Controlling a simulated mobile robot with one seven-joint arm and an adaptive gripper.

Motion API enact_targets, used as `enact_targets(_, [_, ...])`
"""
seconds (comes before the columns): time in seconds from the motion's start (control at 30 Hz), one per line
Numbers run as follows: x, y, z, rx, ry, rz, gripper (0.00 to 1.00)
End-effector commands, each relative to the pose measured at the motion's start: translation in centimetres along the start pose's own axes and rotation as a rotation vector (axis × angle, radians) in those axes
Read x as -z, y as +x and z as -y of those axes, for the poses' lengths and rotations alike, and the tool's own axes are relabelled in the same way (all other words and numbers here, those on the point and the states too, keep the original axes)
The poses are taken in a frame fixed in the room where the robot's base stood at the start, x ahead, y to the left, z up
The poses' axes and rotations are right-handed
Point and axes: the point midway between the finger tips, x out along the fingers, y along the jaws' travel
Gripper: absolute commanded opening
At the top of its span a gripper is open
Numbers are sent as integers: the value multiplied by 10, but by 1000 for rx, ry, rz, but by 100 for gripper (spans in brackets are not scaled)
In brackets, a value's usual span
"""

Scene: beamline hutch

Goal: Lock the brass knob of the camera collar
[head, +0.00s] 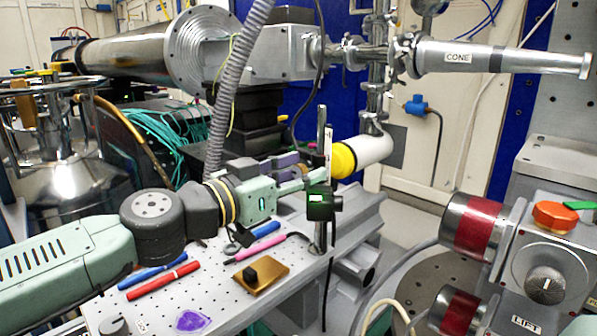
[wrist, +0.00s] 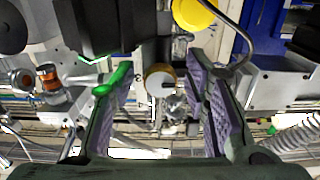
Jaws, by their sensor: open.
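My gripper (head: 308,174) is open and reaches from the left toward an upright post (head: 329,148) at the edge of the perforated table. In the wrist view my gripper (wrist: 160,100) has its fingers apart. The brass knob (wrist: 160,77), a round brass rim with a grey face, shows between and beyond the fingers; I cannot tell if either touches it. In the head view the knob is mostly hidden by the fingers. A small black box with a green light (head: 321,205) sits on the post, just below the fingers.
A yellow-ended white cylinder (head: 365,157) is close behind the post. Blue, red and pink pens and a brass plate (head: 261,274) lie on the perforated table (head: 218,310). In the wrist view a bright green lever (wrist: 113,78) is near the left finger. A lift control box (head: 545,275) stands at right.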

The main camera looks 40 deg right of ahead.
Motion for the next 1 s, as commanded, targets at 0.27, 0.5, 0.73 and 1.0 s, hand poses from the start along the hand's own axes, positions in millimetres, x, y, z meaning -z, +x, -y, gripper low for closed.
enact_targets(0.27, [0, 0, 0, 1, 0, 0, 36])
enact_targets(0.5, [0, 0, 0, 0, 0, 0, 20])
enact_targets(0.73, [0, 0, 0, 0, 0, 0, 4])
enact_targets(1.0, [0, 0, 0, 0, 2, 0, 0])
